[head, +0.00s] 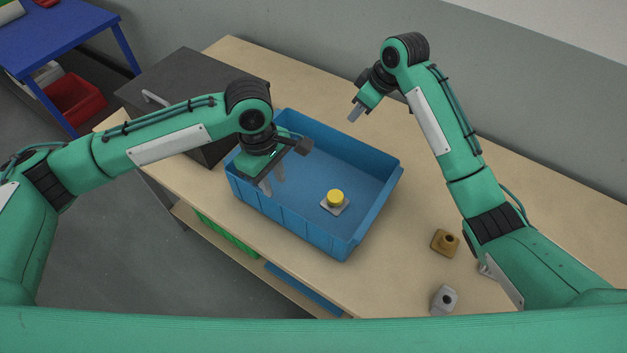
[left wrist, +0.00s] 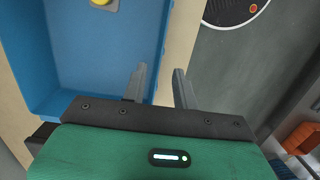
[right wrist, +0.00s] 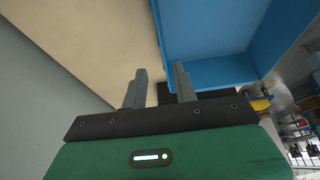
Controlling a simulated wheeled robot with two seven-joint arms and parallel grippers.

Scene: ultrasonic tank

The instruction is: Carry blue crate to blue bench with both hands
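The blue crate (head: 375,212) stands on the wooden table and holds a grey plate with a yellow knob (head: 335,198). The blue bench (head: 62,38) is at the far upper left. My left gripper (head: 272,186) is open over the crate's left wall. In the left wrist view its fingers (left wrist: 160,86) are apart, with the crate wall (left wrist: 160,55) seen between them. My right gripper (head: 355,112) is open beyond the crate's far right side. In the right wrist view its fingers (right wrist: 160,86) are apart, with a crate edge behind. Contact is unclear for both.
A dark lidded box (head: 190,72) stands left of the crate on the wooden table (head: 420,150). A brown block (head: 444,243) and a grey block (head: 444,299) lie at the right. A green crate (head: 225,235) is below the table; a red bin (head: 75,98) is under the bench.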

